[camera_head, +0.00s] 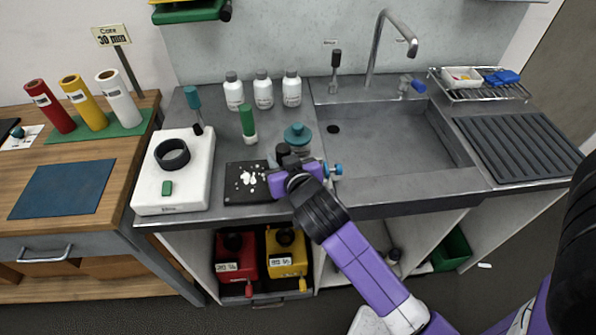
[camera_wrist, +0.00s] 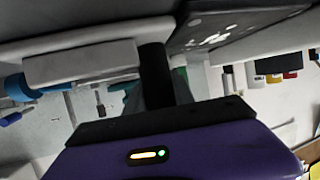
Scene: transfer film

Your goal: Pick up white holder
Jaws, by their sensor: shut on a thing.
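My gripper (camera_head: 287,160) is low at the counter's front edge, beside the right end of a black tray (camera_head: 232,193) with white bits. In the wrist view, a pale, blocky piece (camera_wrist: 80,66) sits against a dark finger of my gripper. It looks like the white holder, though its full shape does not show. My gripper is shut on it. In the head view the holder is hidden by my gripper and wrist, so I cannot tell whether it still touches the counter.
A teal-lidded jar (camera_head: 298,137) stands just behind my gripper. A white device (camera_head: 187,195) with a dark ring is to the left. A green-capped tube (camera_head: 248,125) and white bottles (camera_head: 263,92) stand behind. The sink (camera_head: 385,135) is to the right.

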